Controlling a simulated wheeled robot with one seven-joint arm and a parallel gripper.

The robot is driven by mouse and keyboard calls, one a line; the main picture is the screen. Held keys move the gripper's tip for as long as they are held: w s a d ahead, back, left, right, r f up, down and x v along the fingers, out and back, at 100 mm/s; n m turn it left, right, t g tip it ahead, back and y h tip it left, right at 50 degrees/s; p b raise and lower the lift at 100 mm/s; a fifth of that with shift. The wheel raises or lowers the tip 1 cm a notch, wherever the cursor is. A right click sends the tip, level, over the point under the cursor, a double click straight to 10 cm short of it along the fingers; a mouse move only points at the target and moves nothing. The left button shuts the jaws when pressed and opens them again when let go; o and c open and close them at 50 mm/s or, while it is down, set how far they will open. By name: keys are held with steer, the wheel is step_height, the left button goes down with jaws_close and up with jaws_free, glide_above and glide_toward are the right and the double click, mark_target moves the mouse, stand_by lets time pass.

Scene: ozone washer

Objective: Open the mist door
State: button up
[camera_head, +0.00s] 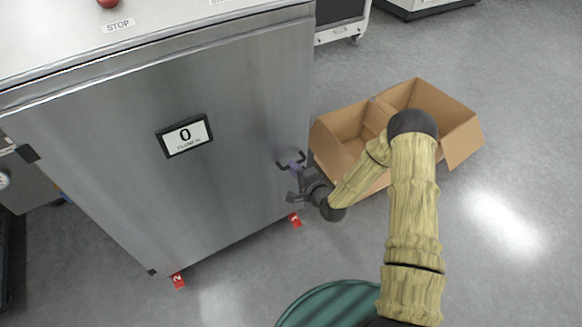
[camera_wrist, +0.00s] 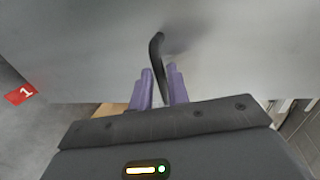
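The mist door (camera_head: 235,125) is the large brushed-metal front panel of the steel washer cabinet, and it looks closed. A black bar handle (camera_head: 282,164) sits near its right edge; it also shows in the wrist view as a curved dark bar (camera_wrist: 156,48). My gripper (camera_head: 293,166) is at the handle, at the end of my arm reaching in from the right. In the wrist view, the two purple fingers of my gripper (camera_wrist: 160,78) are close together, one on each side of the bar, and appear shut on it. The exact contact is partly hidden.
An open, seemingly empty cardboard box (camera_head: 345,122) stands on the floor right of the cabinet, behind my arm. A small display (camera_head: 185,135) reading 0 is on the door. Red floor markers (camera_head: 294,220) lie along its base. The grey floor in front is largely clear.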

steer(key=shift+x, duration=1.25)
jaws_close()
